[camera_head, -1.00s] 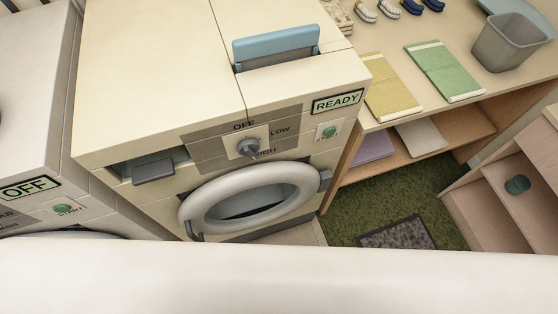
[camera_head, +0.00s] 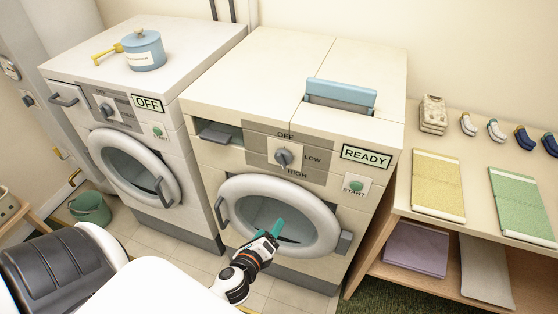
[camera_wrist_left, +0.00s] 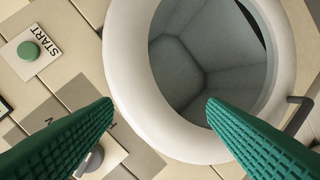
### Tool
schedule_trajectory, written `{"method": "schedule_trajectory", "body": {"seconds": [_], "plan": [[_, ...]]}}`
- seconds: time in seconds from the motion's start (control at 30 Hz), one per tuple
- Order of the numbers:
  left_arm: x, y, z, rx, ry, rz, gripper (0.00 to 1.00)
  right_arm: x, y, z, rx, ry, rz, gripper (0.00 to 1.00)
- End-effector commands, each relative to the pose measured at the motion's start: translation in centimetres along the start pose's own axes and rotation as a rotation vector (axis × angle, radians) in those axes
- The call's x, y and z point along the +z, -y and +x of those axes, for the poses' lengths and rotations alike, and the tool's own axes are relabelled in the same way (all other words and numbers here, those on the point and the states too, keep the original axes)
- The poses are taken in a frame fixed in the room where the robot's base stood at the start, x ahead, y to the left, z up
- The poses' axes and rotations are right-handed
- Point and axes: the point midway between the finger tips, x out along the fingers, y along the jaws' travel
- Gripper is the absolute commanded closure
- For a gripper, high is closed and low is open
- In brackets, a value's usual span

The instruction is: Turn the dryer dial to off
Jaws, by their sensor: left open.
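The dryer (camera_head: 370,130) is the cream machine on the right, with a display (camera_head: 367,155) reading READY. Its grey dial (camera_head: 283,157) sits on a grey panel marked OFF above, LOW to the right and HIGH below. I cannot tell surely which mark the dial points to. In the left wrist view the dial (camera_wrist_left: 92,160) is partly hidden by a green finger. My left gripper (camera_head: 277,233) is open and empty in front of the round door (camera_head: 322,222), below the dial. It also shows in the wrist view (camera_wrist_left: 160,105). My right gripper is out of view.
The green START button (camera_head: 356,187) is right of the dial. A second machine (camera_head: 150,95) reading OFF stands to the left, with a blue pot (camera_head: 143,52) on top. The dryer's door handle (camera_head: 222,210) sticks out. A table (camera_head: 402,185) with folded cloths is at right.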

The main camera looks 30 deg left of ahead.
Motion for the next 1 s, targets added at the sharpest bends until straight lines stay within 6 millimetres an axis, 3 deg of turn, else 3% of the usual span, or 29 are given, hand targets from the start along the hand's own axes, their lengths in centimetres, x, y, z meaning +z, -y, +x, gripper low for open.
{"method": "schedule_trajectory", "body": {"seconds": [0.03, 0.1, 0.2, 0.3, 0.47, 0.73, 1.0], "plan": [[-2.5, -2.4, -0.6, 0.049, -0.059, 0.113, 0.33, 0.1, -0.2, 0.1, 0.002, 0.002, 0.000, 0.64], [-5.5, -5.2, -1.4, 0.096, -0.137, 0.264, 0.33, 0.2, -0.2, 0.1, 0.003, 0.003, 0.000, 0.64], [-8.4, -7.9, -2.6, 0.131, -0.222, 0.422, 0.33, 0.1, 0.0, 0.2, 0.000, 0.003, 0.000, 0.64], [-10.1, -9.4, -3.3, 0.146, -0.272, 0.509, 0.33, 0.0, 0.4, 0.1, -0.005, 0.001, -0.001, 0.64], [-11.0, -10.4, -2.6, 0.151, -0.291, 0.542, 0.33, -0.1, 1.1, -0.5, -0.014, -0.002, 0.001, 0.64], [-12.2, -11.6, 2.2, 0.151, -0.289, 0.537, 0.33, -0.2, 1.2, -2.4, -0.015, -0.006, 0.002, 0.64], [-13.0, -12.2, 6.5, 0.151, -0.288, 0.537, 0.33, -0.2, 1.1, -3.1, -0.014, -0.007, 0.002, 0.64]]}}
